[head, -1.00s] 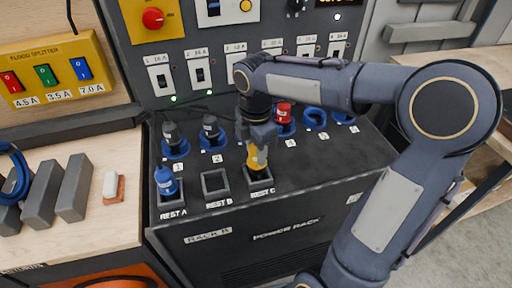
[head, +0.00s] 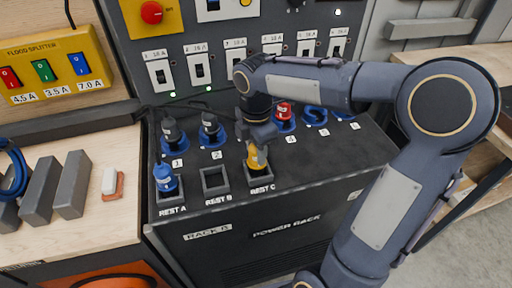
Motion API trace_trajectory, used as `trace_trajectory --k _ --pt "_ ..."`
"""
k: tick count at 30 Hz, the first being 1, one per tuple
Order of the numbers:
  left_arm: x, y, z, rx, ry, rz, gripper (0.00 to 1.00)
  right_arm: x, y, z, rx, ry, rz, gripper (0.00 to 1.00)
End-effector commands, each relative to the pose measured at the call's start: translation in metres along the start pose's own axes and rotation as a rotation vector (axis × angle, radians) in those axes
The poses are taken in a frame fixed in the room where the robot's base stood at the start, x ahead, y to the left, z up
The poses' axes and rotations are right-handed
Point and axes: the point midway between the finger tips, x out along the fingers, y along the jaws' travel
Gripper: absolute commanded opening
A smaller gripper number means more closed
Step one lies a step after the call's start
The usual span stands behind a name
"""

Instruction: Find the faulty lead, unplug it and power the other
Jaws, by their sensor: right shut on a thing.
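My right gripper (head: 260,140) is shut on a yellow plug (head: 257,160), which stands in or just at the REST C holder (head: 261,181). A blue plug (head: 165,178) stands in the REST A holder. The REST B holder (head: 215,181) is empty. Dark plugs stand in socket 1 (head: 174,143) and socket 2 (head: 211,136). A red plug (head: 284,111) is in socket 4. The blue sockets further right (head: 315,116) look empty. Socket 3 is hidden behind my right gripper. My left gripper is not in view.
Breaker switches (head: 198,68) line the upright panel, with green lamps lit under the first two. A yellow flood splitter (head: 52,69) with red, green and blue switches is at left. Grey blocks (head: 72,185) and an eraser-like block (head: 112,182) lie on the left bench.

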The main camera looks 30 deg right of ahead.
Motion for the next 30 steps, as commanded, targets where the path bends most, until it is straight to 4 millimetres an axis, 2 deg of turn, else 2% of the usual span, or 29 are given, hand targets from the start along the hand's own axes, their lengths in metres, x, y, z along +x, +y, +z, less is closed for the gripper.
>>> trace_trajectory --k 2,3,9,19,30 --pt "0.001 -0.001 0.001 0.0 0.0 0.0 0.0 0.002 0.0 0.0 0.0 0.0 0.0 0.1" --pt "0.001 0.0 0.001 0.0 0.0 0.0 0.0 0.002 0.0 0.0 0.0 0.0 0.001 0.38" --pt "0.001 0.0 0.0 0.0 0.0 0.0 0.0 0.001 0.0 0.0 0.0 0.0 0.0 0.62" --pt "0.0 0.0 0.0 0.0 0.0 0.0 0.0 -0.004 0.0 0.0 0.0 0.0 0.002 0.62" --pt "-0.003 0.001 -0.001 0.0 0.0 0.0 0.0 -0.062 0.001 0.0 -0.001 0.0 0.004 0.62"
